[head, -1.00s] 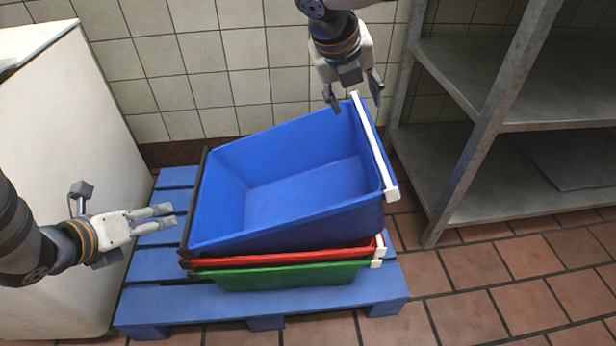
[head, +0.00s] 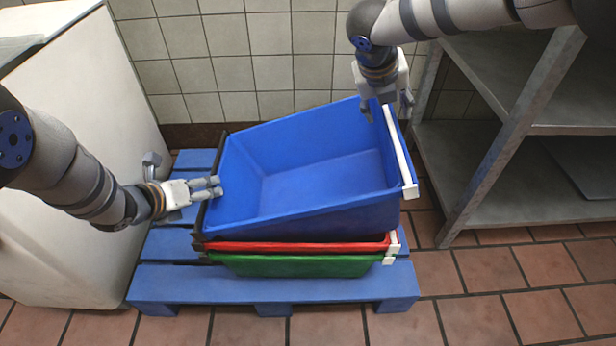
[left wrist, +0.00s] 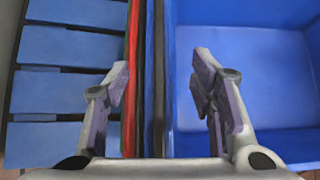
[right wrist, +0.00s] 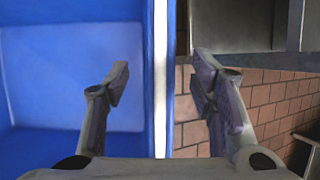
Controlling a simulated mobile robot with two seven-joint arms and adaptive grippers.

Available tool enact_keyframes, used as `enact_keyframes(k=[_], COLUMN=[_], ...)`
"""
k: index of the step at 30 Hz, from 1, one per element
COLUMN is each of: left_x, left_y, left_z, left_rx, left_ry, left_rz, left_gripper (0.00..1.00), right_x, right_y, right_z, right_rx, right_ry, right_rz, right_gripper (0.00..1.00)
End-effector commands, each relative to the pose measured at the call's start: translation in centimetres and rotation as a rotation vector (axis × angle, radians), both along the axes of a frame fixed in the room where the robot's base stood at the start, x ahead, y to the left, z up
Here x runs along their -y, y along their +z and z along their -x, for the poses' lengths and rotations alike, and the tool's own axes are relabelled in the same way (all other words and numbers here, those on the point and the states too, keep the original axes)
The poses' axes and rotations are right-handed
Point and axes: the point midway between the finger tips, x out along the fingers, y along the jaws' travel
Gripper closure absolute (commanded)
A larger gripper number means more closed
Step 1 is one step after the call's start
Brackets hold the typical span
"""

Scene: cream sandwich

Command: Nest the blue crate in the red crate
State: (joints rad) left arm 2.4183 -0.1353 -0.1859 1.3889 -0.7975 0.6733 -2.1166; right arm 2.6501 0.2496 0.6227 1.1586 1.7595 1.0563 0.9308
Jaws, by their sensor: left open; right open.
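The blue crate (head: 320,178) sits tilted on the red crate (head: 300,246), its right side raised and its left side low. The red crate is in the green crate (head: 300,265). My left gripper (head: 218,187) is open at the blue crate's dark left rim; in the left wrist view its fingers (left wrist: 160,90) are on either side of the dark rims, with the red edge between them too. My right gripper (head: 390,112) is open at the white right rim (head: 400,152); in the right wrist view its fingers (right wrist: 160,88) stand either side of that rim. Most of the red crate's inside is hidden.
The crates stand on a blue pallet (head: 275,285) on a tiled floor. A white cabinet (head: 70,200) is at left, a grey metal shelf (head: 500,180) at right, and a tiled wall (head: 240,60) behind. Bare floor lies in front.

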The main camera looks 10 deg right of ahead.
Motion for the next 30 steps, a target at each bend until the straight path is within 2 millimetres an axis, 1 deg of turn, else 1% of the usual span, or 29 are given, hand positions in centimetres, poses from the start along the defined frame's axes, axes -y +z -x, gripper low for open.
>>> enact_keyframes(k=[1, 3, 6, 10, 17, 18, 20, 21, 23, 24, 30], left_x=[0.2, 0.6, 0.9, 1.1, 1.1, 1.1, 1.1, 1.1, 1.1, 1.1, 1.1], left_y=[-0.5, -1.2, -1.8, -2.0, -2.0, -2.0, -2.0, -2.0, -2.0, -2.0, -2.0], left_z=[-0.5, -1.1, -1.7, -2.0, -2.0, -2.0, -2.0, -2.0, -2.0, -2.0, -2.0], left_rx=[0.002, 0.000, 0.000, 0.001, 0.000, 0.001, 0.001, 0.001, 0.001, 0.001, 0.000], left_ry=[0.001, 0.001, 0.001, 0.001, 0.002, 0.002, 0.002, 0.002, 0.001, 0.001, 0.000], left_rz=[0.000, 0.001, -0.001, -0.001, -0.001, -0.001, -0.001, -0.001, -0.001, -0.001, -0.001], left_gripper=[0.49, 0.49, 0.49, 0.49, 0.49, 0.58, 0.72, 0.81, 0.95, 1.00, 1.00], right_x=[0.3, 0.7, 1.0, 1.2, 1.2, 1.2, 1.2, 1.2, 1.2, 1.2, 1.2], right_y=[-0.7, -1.5, -2.3, -2.6, -2.7, -2.7, -2.7, -2.7, -2.7, -2.7, -2.7], right_z=[-0.2, -0.5, -0.8, -1.0, -1.0, -1.0, -1.0, -1.0, -1.0, -1.0, -0.9], right_rx=[-0.001, -0.001, -0.001, 0.001, 0.001, 0.001, 0.000, 0.000, 0.000, 0.000, 0.000], right_ry=[-0.001, -0.002, 0.000, 0.000, 0.000, 0.000, 0.000, 0.000, 0.000, 0.000, 0.001], right_rz=[0.002, 0.000, 0.001, 0.000, 0.000, 0.000, 0.000, 0.000, 0.000, 0.000, 0.000], right_gripper=[0.49, 0.49, 0.49, 0.49, 0.49, 0.58, 0.72, 0.81, 0.94, 1.00, 1.00])
